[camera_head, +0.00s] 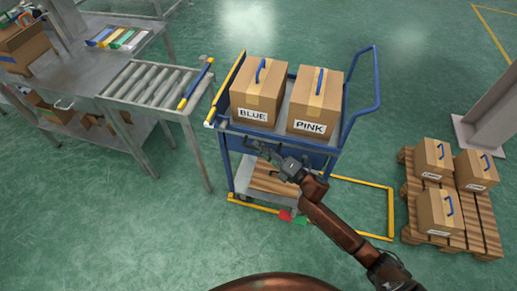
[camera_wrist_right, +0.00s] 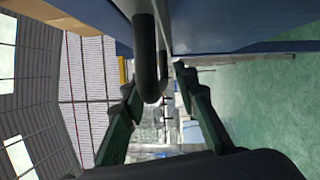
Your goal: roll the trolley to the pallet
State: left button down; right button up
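The blue trolley (camera_head: 317,153) stands in the middle of the head view, with a blue push handle (camera_head: 375,85) on its right side. It carries two cardboard boxes, one labelled BLUE (camera_head: 257,92) and one labelled PINK (camera_head: 314,100). The wooden pallet (camera_head: 482,243) is on the floor at the right. My right gripper (camera_head: 259,150) is at the trolley's near side, below the boxes. In the right wrist view its fingers are apart, with a dark rounded bar (camera_wrist_right: 147,60) between them; contact cannot be told. My left gripper is out of view.
Several boxes (camera_head: 438,210) stand on the pallet. A yellow floor line (camera_head: 391,205) runs beside the trolley. A roller conveyor (camera_head: 155,88) and a metal table (camera_head: 75,70) are at the left. A grey post base (camera_head: 480,135) stands behind the pallet. Green floor lies between trolley and pallet.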

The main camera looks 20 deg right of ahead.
jog(key=shift+w+a, duration=0.1)
jog(key=shift+c, duration=0.5)
grip_shut()
